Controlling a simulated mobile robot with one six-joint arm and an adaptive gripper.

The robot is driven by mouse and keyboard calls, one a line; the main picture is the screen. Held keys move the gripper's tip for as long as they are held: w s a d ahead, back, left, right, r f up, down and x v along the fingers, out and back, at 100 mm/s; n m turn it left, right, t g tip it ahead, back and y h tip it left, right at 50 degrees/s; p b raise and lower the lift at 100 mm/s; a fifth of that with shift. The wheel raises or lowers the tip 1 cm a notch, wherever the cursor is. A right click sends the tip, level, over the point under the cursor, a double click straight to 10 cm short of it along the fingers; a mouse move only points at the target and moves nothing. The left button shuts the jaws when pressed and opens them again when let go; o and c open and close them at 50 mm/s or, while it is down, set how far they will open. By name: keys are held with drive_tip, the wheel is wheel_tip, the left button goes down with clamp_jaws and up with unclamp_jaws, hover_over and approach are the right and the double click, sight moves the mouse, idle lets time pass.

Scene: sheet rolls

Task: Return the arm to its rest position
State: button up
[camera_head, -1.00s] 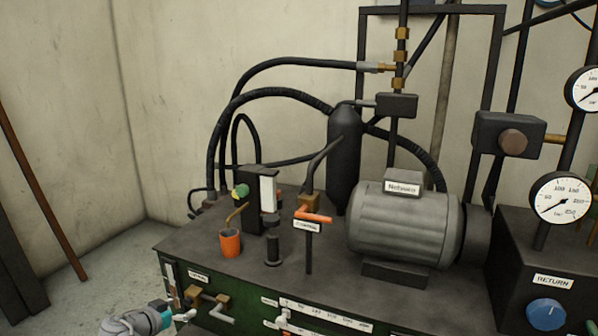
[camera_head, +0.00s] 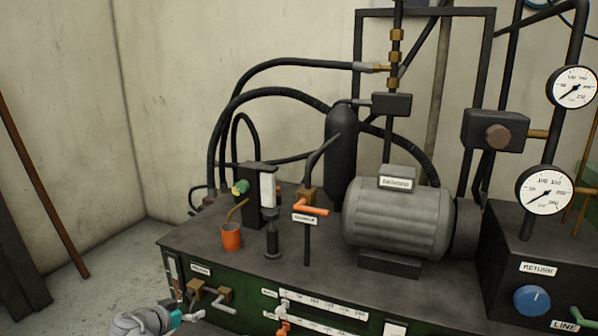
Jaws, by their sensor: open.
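My arm's end shows at the bottom left, a grey rounded link with a teal ring. My gripper (camera_head: 194,315) is at its right tip, small and partly cut off by the lower edge. It is open, and I see nothing held in it. It is in front of the green front panel (camera_head: 243,290) of the bench, just below and left of a brass valve with a grey lever (camera_head: 223,294). Whether it touches the panel or the valve I cannot tell.
The bench top (camera_head: 200,244) carries an orange cup (camera_head: 231,236), an orange-handled lever valve (camera_head: 311,209), a dark cylinder (camera_head: 341,160) and a grey motor (camera_head: 398,220). Gauges (camera_head: 545,190) and a blue knob (camera_head: 532,300) stand at right.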

drive_tip(key=w+d+f+n+g, duration=0.1)
drive_tip(key=d+f+g, duration=0.3)
drive_tip(key=d, duration=0.9)
drive_tip(key=w+d+f+n+g, duration=0.1)
drive_tip(key=d+f+g, duration=0.2)
drive_tip(key=d, duration=0.9)
drive_tip(key=s+d+f+n+g+y, duration=0.1)
drive_tip(key=s+d+g+y, duration=0.15)
drive_tip(key=d, duration=0.45)
drive_tip(key=s+d+f+n+g+y, duration=0.1)
drive_tip(key=s+d+f, duration=0.1)
drive_tip(key=s+d, duration=0.3)
drive_tip(key=s+d+f+g+y, duration=0.1)
drive_tip(key=s+d+y, duration=0.1)
drive_tip(key=d, duration=0.6)
wheel_tip(320, 180, up, 18)
drive_tip(key=p, duration=1.8)
drive_tip(key=shift+d+n, duration=0.25)
drive_tip(key=shift+n, duration=0.05)
drive_tip(key=shift+y, duration=0.25)
